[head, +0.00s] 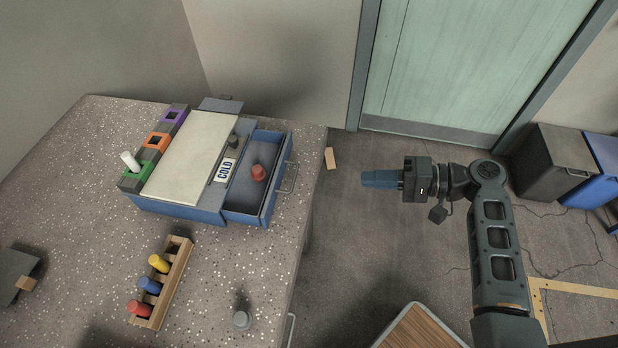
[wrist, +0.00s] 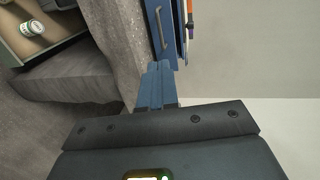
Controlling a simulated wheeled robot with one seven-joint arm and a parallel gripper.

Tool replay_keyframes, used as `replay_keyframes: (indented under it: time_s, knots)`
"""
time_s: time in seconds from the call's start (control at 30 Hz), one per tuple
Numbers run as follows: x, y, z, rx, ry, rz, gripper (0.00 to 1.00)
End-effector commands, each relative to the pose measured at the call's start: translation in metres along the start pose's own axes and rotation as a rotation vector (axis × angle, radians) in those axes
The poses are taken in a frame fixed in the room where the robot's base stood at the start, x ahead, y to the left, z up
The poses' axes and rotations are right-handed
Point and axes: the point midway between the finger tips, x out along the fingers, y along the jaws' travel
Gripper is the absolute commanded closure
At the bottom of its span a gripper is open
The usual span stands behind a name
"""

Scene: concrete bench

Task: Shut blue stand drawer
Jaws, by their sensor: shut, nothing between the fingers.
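The blue stand (head: 180,208) sits on the speckled bench, with a pale top panel and a "COLD" label. Its drawer (head: 262,172) is pulled out to the right, and a red object (head: 259,172) lies inside it. The drawer's bar handle (head: 290,177) is on its right front; a grey handle on a blue front also shows in the wrist view (wrist: 162,27). My gripper (head: 366,179) is shut and empty, in the air right of the bench, apart from the handle. Its blue fingers show in the wrist view (wrist: 155,85).
A wooden rack (head: 163,285) holds red, blue and yellow pegs on the bench. Purple, orange and green square holders line the stand's left side. A wood-topped piece (head: 420,330) is low at bottom centre. Open floor lies between bench and arm.

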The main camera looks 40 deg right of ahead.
Motion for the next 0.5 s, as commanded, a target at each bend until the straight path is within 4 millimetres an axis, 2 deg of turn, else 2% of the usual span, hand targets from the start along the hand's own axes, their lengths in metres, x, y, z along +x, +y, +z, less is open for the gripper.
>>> replay_keyframes:
  time_s: [0.17,0.5]
  knots:
    - [0.021,-0.002,0.001,-0.001,-0.004,-0.001,1.0]
    - [0.088,-0.002,0.001,-0.001,-0.006,0.0,1.0]
